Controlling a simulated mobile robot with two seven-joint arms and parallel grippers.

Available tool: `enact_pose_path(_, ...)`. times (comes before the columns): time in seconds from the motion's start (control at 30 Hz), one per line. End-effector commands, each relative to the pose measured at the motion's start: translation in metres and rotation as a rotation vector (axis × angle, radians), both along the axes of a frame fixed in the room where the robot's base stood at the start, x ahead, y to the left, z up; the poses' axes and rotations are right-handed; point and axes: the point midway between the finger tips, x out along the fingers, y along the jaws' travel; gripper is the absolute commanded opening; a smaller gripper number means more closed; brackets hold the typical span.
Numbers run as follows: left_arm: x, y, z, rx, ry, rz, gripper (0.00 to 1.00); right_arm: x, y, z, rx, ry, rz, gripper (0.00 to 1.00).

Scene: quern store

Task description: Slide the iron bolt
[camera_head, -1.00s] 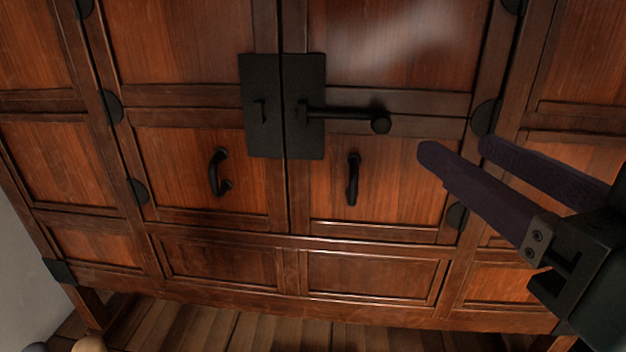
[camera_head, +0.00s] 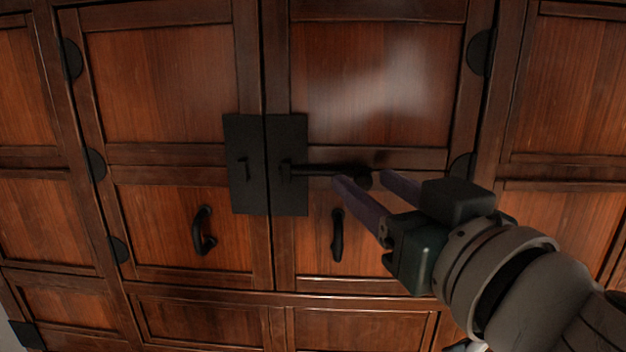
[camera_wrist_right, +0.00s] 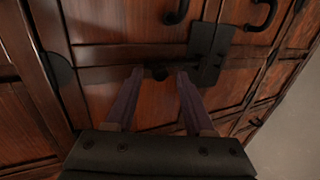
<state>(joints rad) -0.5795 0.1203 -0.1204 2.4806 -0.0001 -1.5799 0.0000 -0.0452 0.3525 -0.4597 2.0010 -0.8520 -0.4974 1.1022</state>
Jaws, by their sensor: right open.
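The black iron bolt (camera_head: 325,170) lies level across the right door of a wooden cabinet, with a round knob (camera_head: 362,178) at its right end. Its left end meets the black right-hand plate (camera_head: 288,200); a matching plate (camera_head: 245,190) sits on the left door across the seam. My right gripper (camera_head: 362,180) is open, its two purple fingers pointing at the knob end and partly covering it. In the right wrist view the knob (camera_wrist_right: 160,73) shows between and beyond the fingertips. I cannot tell if they touch it. My left gripper is not in view.
Curved black handles hang below the plates on the left door (camera_head: 203,230) and the right door (camera_head: 337,235). Dark round hinges (camera_head: 481,53) line the door edges. The cabinet front fills the view, and its raised frame rails lie close around the gripper.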

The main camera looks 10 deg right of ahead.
Motion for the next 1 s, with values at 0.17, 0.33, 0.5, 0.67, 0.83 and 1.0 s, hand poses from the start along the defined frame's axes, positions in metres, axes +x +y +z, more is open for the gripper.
enact_pose_path(0.17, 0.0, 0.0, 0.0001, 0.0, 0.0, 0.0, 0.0, 0.0025, 0.0003, -0.0003, 0.001, 0.001, 0.0, 0.54)
enact_pose_path(0.33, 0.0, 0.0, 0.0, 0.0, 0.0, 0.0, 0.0, 0.0022, 0.0002, -0.0002, 0.001, 0.001, 0.0, 0.49)
enact_pose_path(0.5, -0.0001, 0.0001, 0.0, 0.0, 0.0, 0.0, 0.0, 0.0021, 0.0002, -0.0002, 0.001, 0.001, 0.0, 0.3)
enact_pose_path(0.67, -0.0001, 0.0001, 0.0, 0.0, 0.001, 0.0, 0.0, 0.002, 0.0002, -0.0002, 0.0, 0.001, 0.0, 0.12)
enact_pose_path(0.83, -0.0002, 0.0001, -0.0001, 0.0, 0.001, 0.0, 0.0, 0.002, 0.0002, -0.0002, 0.0, 0.0, 0.0, 0.0)
enact_pose_path(1.0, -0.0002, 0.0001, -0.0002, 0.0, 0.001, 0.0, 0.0, 0.002, 0.0002, -0.0001, 0.0, 0.0, 0.0, 0.0)
